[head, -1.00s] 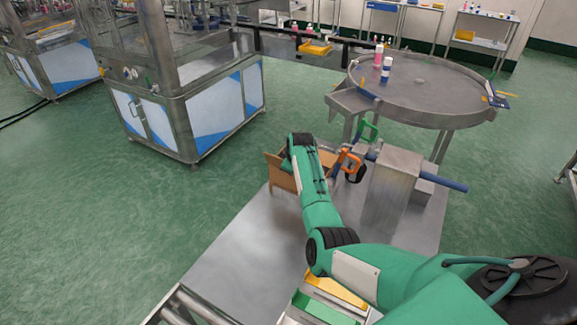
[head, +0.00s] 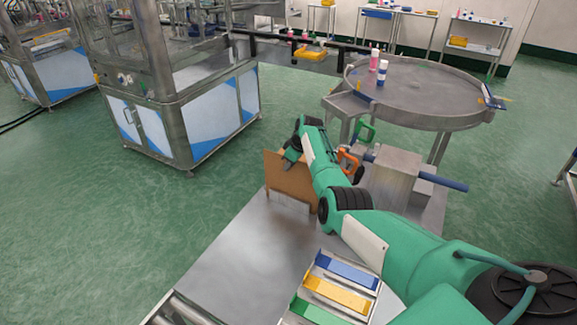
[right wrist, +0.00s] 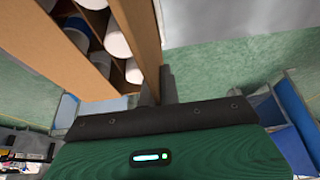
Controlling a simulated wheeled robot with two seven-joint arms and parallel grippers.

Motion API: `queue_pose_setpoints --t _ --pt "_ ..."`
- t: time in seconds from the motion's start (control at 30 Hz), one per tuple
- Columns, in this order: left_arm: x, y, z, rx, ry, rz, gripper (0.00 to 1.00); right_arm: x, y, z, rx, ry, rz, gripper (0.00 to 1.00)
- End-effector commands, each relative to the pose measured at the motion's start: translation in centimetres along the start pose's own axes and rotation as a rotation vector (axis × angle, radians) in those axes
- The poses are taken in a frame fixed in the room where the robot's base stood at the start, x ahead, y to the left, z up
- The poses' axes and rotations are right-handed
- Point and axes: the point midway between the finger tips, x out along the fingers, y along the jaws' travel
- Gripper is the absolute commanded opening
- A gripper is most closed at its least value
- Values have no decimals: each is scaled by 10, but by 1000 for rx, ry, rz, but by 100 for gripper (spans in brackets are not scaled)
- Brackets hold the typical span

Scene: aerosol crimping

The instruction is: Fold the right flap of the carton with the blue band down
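A brown carton (head: 290,182) stands on the metal table in the head view, partly hidden behind my right arm. A blue band cannot be made out on it. In the right wrist view several white cylinders (right wrist: 117,38) stand in the carton's divided inside, and a brown cardboard panel (right wrist: 138,35) runs beside them, close to my right gripper. My left gripper is out of view.
Orange (head: 347,160) and green (head: 365,132) handled parts and a grey metal block (head: 392,178) stand right of the carton. Blue, yellow and green trays (head: 340,292) lie nearer. The bare table (head: 240,245) is clear at front left.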

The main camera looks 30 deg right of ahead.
Motion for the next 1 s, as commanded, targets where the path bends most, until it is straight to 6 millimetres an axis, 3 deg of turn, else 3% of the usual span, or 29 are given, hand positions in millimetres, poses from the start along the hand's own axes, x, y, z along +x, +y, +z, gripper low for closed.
queue_pose_setpoints --t 0.13,0.27,0.67,1.0 --pt "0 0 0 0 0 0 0 0 0 0 0 -1 0 0" --pt "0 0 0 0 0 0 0 0 0 0 0 0 1 25" --pt "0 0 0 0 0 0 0 -3 0 0 0 0 1 25" --pt "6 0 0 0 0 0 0 -44 1 0 -2 2 5 25"
